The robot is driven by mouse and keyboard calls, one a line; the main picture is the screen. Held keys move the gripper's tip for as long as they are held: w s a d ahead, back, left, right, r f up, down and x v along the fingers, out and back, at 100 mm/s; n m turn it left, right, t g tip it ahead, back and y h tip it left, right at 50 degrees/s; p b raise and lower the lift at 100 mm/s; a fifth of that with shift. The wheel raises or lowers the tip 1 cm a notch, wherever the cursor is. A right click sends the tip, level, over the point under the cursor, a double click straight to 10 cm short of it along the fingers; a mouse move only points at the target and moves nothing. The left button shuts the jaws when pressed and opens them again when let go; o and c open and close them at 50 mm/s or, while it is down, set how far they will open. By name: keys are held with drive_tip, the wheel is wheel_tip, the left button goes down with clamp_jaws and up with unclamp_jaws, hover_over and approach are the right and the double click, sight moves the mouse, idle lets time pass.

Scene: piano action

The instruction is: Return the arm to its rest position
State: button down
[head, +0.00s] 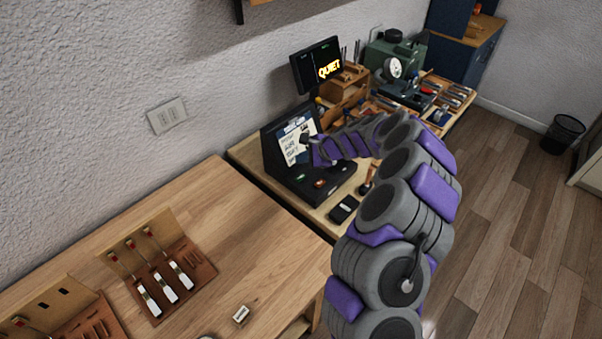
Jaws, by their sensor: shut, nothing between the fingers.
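My arm, grey with purple links, rises from the lower right of the head view and bends over the far bench. My gripper (306,141) is at the arm's far end, small in the picture, in front of the lit screen of a black console (314,182). It is shut with nothing seen in it. I cannot tell whether it touches the screen.
A wooden table (225,200) at the left bears brown tool holders (156,262) and a small white block (241,314). Beyond the console stand a "QUIET" display (317,65), a green machine (395,55) and tools. A bin (563,134) stands right on open wooden floor.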

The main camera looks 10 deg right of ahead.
idle(0.4)
drive_tip(key=s+a+r+n+g+y, duration=0.25)
drive_tip(key=s+a+r+n, duration=0.55)
drive_tip(key=s+a+r, duration=0.5)
drive_tip(key=s+r+n+g+h, duration=0.1)
drive_tip(key=s+r+n+g, duration=0.15)
drive_tip(key=s, duration=0.45)
drive_tip(key=s+r+n+g+h, duration=0.1)
drive_tip(key=s+r+n+h, duration=0.15)
drive_tip(key=s, duration=0.45)
drive_tip(key=s+d+n+h, duration=0.1)
drive_tip(key=s+d, duration=0.3)
drive_tip(key=s, duration=0.4)
drive_tip(key=s+d+f+n+g+h, duration=0.1)
drive_tip(key=s+d+n+h, duration=0.1)
drive_tip(key=s, duration=0.6)
drive_tip(key=s+d+f+n+g+h, duration=0.1)
drive_tip(key=s+d+h, duration=0.1)
drive_tip(key=s+d, duration=0.4)
drive_tip(key=s, duration=0.3)
drive_tip(key=shift+d+h, duration=0.2)
drive_tip(key=shift+h, duration=0.2)
